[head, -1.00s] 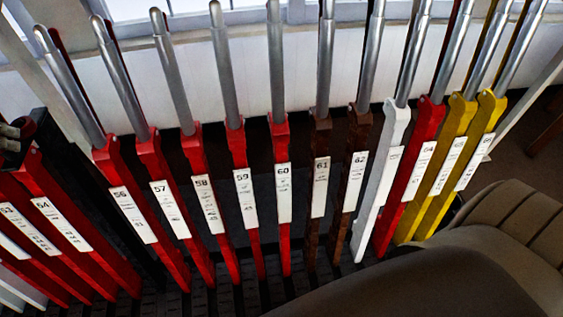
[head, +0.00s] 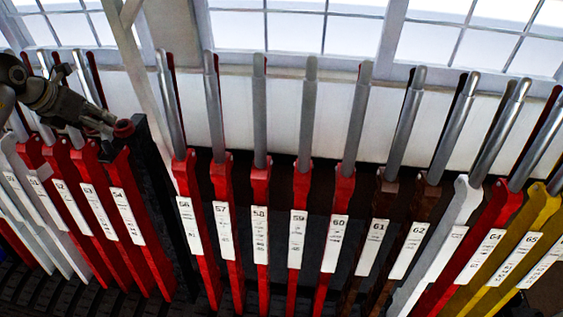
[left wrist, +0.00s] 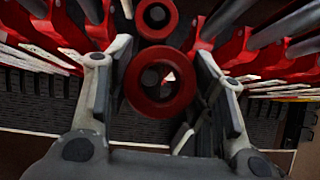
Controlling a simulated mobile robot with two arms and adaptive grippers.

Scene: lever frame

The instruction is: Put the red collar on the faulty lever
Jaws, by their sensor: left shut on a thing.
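My left gripper (head: 112,124) is at the left in the head view, in front of the red levers there. It is shut on a red collar (head: 124,128), which sits above the top of the red lever 54 (head: 126,208). In the left wrist view the collar (left wrist: 161,78) is a thick ring between the two fingers, its hole facing the camera. A second red ring (left wrist: 157,18) shows just beyond it; I cannot tell what it belongs to. No lever is visibly marked as faulty. My right gripper is not in view.
Red levers such as 58 (head: 260,225), brown levers such as 61 (head: 372,235), a white lever (head: 440,245) and yellow levers (head: 510,265) stand close together with steel handles. A black post (head: 165,190) stands right of lever 54. Windows (head: 265,30) are behind.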

